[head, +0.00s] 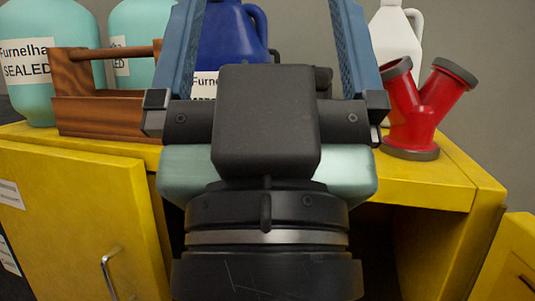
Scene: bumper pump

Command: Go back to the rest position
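My gripper (267,12) fills the middle of the head view, pointing away from me and up. Its two blue fingers stand wide apart, and their tips run out of the top of the picture. No object shows gripped in the visible gap between them. A dark blue jug (232,38) with a white label shows behind that gap, apart from the fingers as far as I can tell. The gripper's body hides the lower part of the jug and the middle of the yellow cabinet top.
A yellow cabinet (80,200) has an open compartment at right. On it stand teal sealed containers (28,95), a wooden carrier (100,115), a red Y-shaped pipe (412,115) with grey ends and a white jug (400,35). A yellow part (510,260) juts in at lower right.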

